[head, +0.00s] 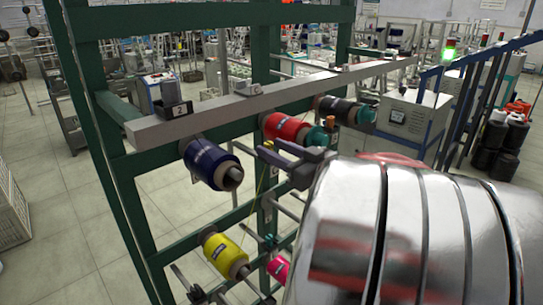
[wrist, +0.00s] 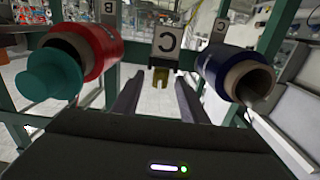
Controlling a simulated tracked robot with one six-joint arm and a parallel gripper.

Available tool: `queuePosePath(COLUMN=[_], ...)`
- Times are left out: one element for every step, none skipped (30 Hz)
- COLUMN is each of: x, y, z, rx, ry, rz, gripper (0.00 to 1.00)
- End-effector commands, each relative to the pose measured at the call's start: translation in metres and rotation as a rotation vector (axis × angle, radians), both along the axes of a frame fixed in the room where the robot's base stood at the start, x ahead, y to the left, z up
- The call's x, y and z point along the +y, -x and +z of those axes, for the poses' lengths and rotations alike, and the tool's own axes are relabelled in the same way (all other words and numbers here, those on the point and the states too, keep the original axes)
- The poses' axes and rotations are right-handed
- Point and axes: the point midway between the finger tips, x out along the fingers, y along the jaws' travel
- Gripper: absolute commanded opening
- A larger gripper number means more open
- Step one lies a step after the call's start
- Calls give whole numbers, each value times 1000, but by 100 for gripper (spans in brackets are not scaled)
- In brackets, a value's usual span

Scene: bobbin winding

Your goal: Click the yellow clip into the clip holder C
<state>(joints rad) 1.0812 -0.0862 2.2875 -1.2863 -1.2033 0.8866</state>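In the head view my gripper (head: 271,153) reaches toward the rack from the right. A thin yellow thread (head: 264,180) runs down from near the fingertips.
A red bobbin (wrist: 95,45) with a teal end is close on the left in the wrist view, and a dark blue bobbin (wrist: 235,75) on the right. A yellow bobbin (head: 225,255) sits lower on the green rack. A grey rail (head: 250,103) crosses above.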

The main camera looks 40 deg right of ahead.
Motion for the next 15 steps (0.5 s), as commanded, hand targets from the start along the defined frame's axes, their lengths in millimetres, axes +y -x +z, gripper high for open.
queuePosePath(x=[-1, -1, -2, -2, -2, -1, -2, -2, -2, -3, -2, -3, -3, -2, -3], y=[3, 6, 10, 13, 16, 21, 25, 28, 33, 37, 41, 46, 49, 53, 58], z=[0, 0, 0, 0, 0, 0, 0, 0, 0, 0, 0, 0, 0, 0, 0], rx=[0, 0, 0, -1, -1, 0, 0, 0, -1, 0, 0, -1, -1, 0, 0], ry=[0, 0, 1, 1, 1, 1, 1, 1, 1, 1, 1, 0, 0, 0, 0], rz=[-2, -3, -4, -4, -4, -4, -5, -4, -5, -5, -4, -4, -5, -5, -5], gripper=[40, 40, 40, 40, 40, 40, 40, 40, 40, 40, 40, 40, 40, 40, 40])
